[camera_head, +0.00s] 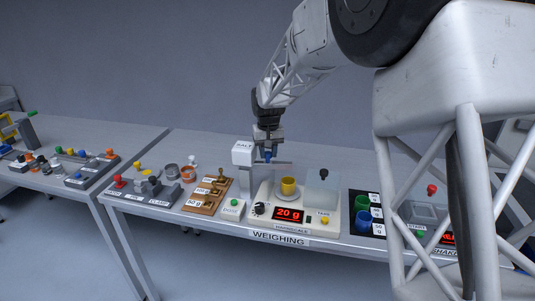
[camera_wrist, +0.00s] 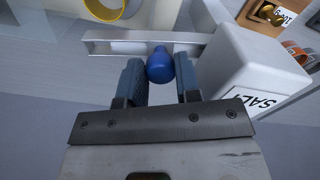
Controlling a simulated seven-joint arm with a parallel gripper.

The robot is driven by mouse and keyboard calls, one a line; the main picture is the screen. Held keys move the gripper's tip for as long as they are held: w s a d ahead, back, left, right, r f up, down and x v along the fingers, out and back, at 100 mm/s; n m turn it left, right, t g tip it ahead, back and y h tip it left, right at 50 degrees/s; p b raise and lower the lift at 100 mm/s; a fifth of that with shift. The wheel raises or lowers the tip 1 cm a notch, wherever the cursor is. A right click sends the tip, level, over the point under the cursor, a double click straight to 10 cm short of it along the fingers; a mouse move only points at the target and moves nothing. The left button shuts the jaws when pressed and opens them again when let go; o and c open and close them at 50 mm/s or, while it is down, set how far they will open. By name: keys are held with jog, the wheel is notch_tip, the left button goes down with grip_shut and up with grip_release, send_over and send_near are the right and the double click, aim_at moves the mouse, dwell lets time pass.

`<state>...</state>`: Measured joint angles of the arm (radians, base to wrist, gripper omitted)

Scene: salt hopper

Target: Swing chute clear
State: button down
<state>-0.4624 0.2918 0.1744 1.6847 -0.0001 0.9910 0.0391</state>
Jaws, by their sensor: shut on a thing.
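The white hopper marked SALT (camera_head: 243,154) stands behind the weighing station; it is at the right in the wrist view (camera_wrist: 255,72). A grey chute (camera_head: 283,162) sticks out from it to the right, near the yellow cup (camera_head: 288,186). In the wrist view the chute (camera_wrist: 115,42) runs left from the hopper, its open end near the cup (camera_wrist: 104,8). A blue knob (camera_wrist: 160,66) is on the chute. My gripper (camera_head: 267,152) is shut on this knob, one finger on each side. The knob's underside is hidden.
The cup stands on a scale reading 20 g (camera_head: 289,215), with a clear upright panel (camera_head: 323,185) to its right. Blue and green cups (camera_head: 362,210) stand on a black mat at right.

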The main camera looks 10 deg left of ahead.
jog(key=shift+w+a+n, duration=0.25)
jog(key=shift+w+n, duration=0.55)
jog(key=shift+n, duration=0.4)
jog(key=c, duration=1.1)
grip_release()
jog(key=shift+r, duration=3.9)
jog(key=shift+c, duration=0.2)
